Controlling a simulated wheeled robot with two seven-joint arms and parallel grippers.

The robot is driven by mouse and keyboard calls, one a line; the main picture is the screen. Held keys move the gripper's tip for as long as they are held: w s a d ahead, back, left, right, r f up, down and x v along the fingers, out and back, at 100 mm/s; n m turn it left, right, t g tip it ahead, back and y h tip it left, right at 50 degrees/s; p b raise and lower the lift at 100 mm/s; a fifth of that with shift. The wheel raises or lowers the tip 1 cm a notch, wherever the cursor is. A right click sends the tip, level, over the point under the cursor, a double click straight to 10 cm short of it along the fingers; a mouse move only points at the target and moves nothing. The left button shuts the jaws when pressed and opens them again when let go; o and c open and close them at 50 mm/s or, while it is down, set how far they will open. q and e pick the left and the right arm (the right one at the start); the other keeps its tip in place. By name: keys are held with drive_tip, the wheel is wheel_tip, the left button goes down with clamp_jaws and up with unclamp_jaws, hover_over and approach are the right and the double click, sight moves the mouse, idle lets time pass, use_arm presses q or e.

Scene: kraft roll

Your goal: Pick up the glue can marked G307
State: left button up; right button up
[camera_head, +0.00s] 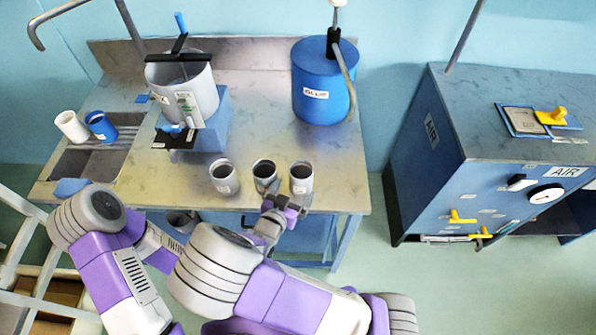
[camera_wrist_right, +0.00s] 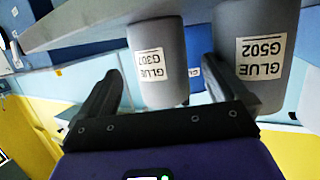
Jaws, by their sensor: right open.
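The glue can marked G307 (camera_wrist_right: 158,70) is a grey cylinder with a white label, shown upside down in the right wrist view. It appears to be the right one of three grey cans in the head view (camera_head: 301,179), at the bench's front edge. My right gripper (camera_head: 284,204) is open just in front of the cans. In the wrist view its fingers lie either side of the G307 can, apart from it. The right-hand finger there overlaps the neighbouring can marked G502 (camera_wrist_right: 262,50). My left arm shows at the left, but its gripper is not visible.
The left can (camera_head: 224,178) stands beside the middle can (camera_head: 265,175) on the metal bench (camera_head: 255,140). A blue glue drum (camera_head: 322,85) and a grey pot (camera_head: 188,90) stand farther back. A blue air cabinet (camera_head: 500,160) stands at the right.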

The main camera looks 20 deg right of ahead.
sight(296, 189)
drive_tip(key=shift+w+d+f, duration=0.3)
drive_tip(key=shift+w+d, duration=0.05)
drive_tip(key=shift+d, duration=0.25)
drive_tip(key=b+x, duration=0.1)
drive_tip(key=x, duration=0.3)
drive_tip(key=shift+a+f, duration=0.1)
drive_tip(key=shift+a, duration=0.15)
drive_tip(key=shift+w+d, duration=0.3)
drive_tip(key=shift+w, duration=0.1)
drive_tip(key=c, duration=1)
